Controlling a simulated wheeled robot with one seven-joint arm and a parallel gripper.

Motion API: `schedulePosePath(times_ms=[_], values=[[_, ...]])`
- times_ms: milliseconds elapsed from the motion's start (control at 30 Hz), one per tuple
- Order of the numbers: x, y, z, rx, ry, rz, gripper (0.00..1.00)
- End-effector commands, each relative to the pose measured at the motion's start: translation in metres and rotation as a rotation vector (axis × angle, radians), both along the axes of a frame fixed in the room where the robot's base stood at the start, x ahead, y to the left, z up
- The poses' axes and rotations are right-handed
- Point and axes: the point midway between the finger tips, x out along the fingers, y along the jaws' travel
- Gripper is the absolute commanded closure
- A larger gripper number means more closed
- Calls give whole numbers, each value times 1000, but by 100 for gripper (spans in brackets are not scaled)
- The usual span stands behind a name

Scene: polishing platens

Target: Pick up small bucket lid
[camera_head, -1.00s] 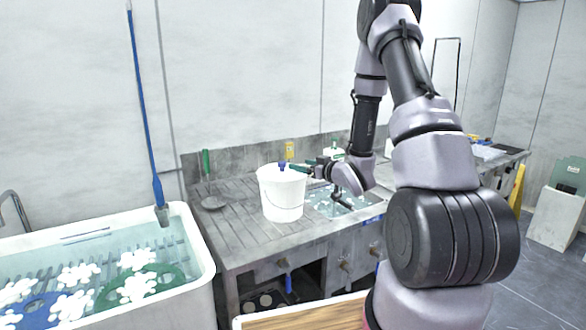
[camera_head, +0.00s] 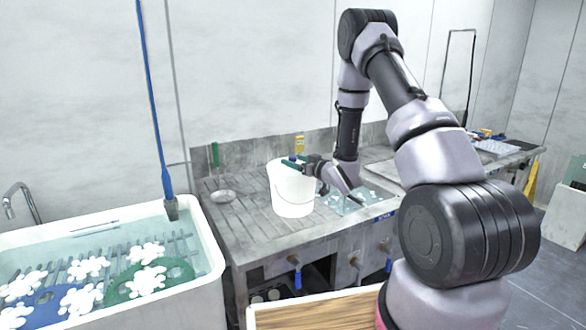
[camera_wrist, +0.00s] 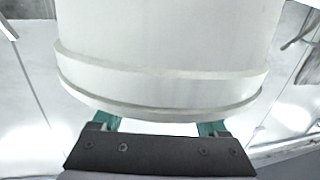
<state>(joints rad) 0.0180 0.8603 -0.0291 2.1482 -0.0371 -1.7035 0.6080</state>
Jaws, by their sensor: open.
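The white small bucket (camera_head: 291,192) stands upright on the grey worktop. Its lid (camera_head: 279,163) is a pale top with a small blue knob, partly hidden by my gripper. My gripper (camera_head: 296,162) is at the bucket's top from the right, its green fingers open by the lid and knob. In the wrist view the white bucket wall (camera_wrist: 165,35) and a thick rim band (camera_wrist: 160,88) fill the picture. The green fingertips of my gripper (camera_wrist: 160,124) show apart at the rim, partly hidden behind it. I cannot tell whether they touch the lid.
A ladle (camera_head: 225,195) with a green handle lies left of the bucket. A white tub (camera_head: 205,235) of water with white pieces stands left of the worktop (camera_head: 240,225). A clear tray (camera_head: 350,202) lies right of the bucket. A wooden-topped surface (camera_head: 320,310) is in front.

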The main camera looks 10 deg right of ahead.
Motion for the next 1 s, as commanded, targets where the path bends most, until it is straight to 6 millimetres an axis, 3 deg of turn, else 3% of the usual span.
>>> schedulePosePath(times_ms=[333,367,533,567,833,1000], values=[[10,5,0,0,0,-1,24],[10,5,0,0,0,-1,32],[10,5,0,0,0,-1,97],[10,5,0,0,0,-1,100],[10,5,1,0,-1,-1,100],[11,5,13,1,-3,-2,100]])
